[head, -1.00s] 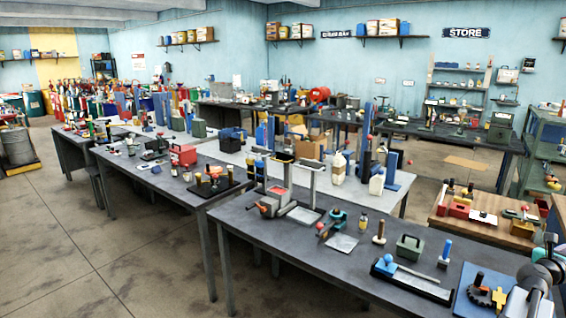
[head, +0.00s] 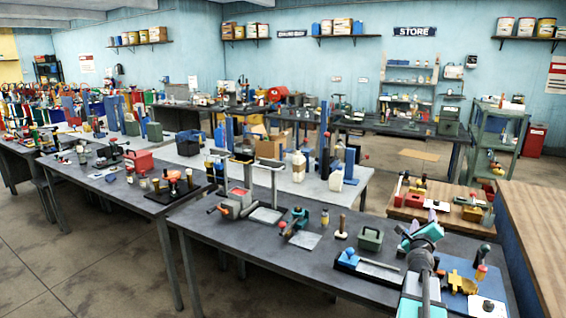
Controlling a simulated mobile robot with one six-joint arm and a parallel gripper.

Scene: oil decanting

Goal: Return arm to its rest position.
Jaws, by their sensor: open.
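My arm rises from the bottom edge at the right of the head view, with grey links and teal joint caps. My gripper (head: 424,219) is at its upper end, small and partly hidden by the wrist joints. It appears open, with nothing seen between its fingers. It shows in front of the right part of the front dark workbench (head: 215,232). The height of the gripper above the bench cannot be told.
Near the arm are a blue board (head: 460,262), a green box (head: 370,238) and a dark tray with a blue knob (head: 347,256). A wooden-topped counter (head: 548,235) stands at the right. Open floor (head: 85,275) lies at the left.

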